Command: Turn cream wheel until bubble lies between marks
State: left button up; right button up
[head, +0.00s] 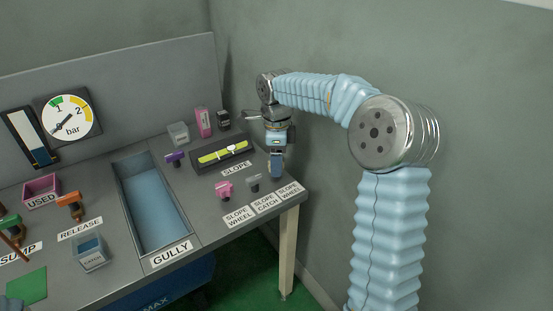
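The slope level (223,152) is a dark block with a yellow-green vial, behind the SLOPE label at the bench's right end. A pale spot shows right of the vial's middle; I cannot tell bubble from marks at this size. My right gripper (277,170) points down at the bench's right edge, behind the rightmost SLOPE WHEEL label (290,191). No cream wheel can be made out; the gripper covers the spot behind that label. Whether its fingers are open or shut on something is too small to tell. My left gripper is not in view.
A pink knob (224,190) and a grey knob (253,183) stand left of my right gripper. The blue gully trough (153,198) lies farther left. Purple, pink and dark items stand around the level. A wall rises close on the right.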

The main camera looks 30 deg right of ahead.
jog(key=c, duration=0.8)
jog(key=shift+c, duration=0.2)
jog(key=shift+r+n, duration=0.1)
jog(key=shift+n, duration=0.3)
jog(key=shift+n+p, duration=0.6)
jog(key=shift+n, duration=0.4)
jog(key=n, duration=0.2)
jog(key=shift+n+p, duration=0.35)
jog(key=shift+n, duration=0.05)
jog(key=n, duration=0.4)
jog(key=shift+w+n, duration=0.1)
jog(key=shift+n, duration=0.2)
jog(key=n, duration=0.4)
jog(key=shift+n, duration=0.3)
